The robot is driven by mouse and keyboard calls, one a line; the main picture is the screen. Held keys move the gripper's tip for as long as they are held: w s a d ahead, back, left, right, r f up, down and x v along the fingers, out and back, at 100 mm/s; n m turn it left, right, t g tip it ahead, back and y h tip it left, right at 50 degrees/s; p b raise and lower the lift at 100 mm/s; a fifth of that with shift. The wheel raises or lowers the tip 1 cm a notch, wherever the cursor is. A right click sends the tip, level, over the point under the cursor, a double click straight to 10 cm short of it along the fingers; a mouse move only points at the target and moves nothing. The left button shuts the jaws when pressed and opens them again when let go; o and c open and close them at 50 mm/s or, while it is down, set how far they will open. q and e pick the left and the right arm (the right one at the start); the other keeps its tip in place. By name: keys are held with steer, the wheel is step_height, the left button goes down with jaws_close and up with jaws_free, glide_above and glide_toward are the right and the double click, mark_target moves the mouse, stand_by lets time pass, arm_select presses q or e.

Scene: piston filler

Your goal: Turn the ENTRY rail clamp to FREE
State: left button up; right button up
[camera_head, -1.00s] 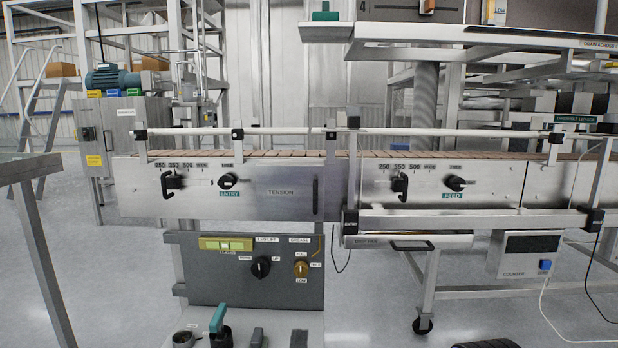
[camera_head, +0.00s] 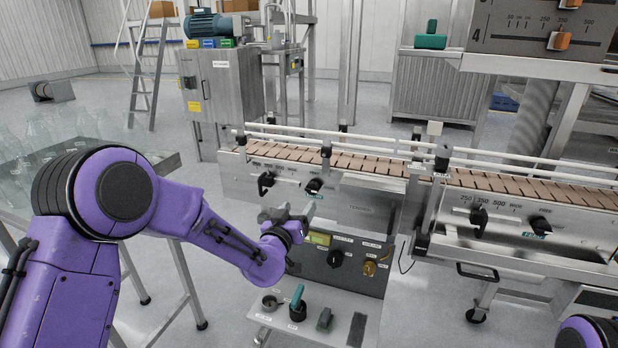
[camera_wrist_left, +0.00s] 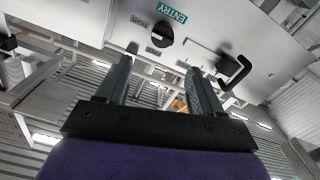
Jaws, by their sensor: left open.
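The ENTRY rail clamp is a black round knob (camera_head: 313,186) on the steel front of the conveyor's left section. In the left wrist view the knob (camera_wrist_left: 159,36) is beside the teal ENTRY label (camera_wrist_left: 171,12), seen upside down. Two small grey labels flank it; its pointer setting is too small to read. My left gripper (camera_head: 287,213) is below and slightly left of the knob in the head view. Its jaws (camera_wrist_left: 160,68) are open and empty, with the knob beyond the tips and apart from them. My right gripper is out of view.
A black hooked handle (camera_wrist_left: 238,70) projects beside the knob; it also shows in the head view (camera_head: 265,183). The grey control panel (camera_head: 345,255) with dials is below the conveyor. A green-handled item (camera_head: 298,302) stands on its lower shelf. A table with clear bottles (camera_head: 40,135) is at left.

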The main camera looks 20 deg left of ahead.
mark_target(311, 189)
arm_select(q)
steer(key=w, duration=1)
steer(key=shift+d+f, duration=0.1)
steer(key=shift+f, duration=0.15)
steer(key=c, duration=1.1)
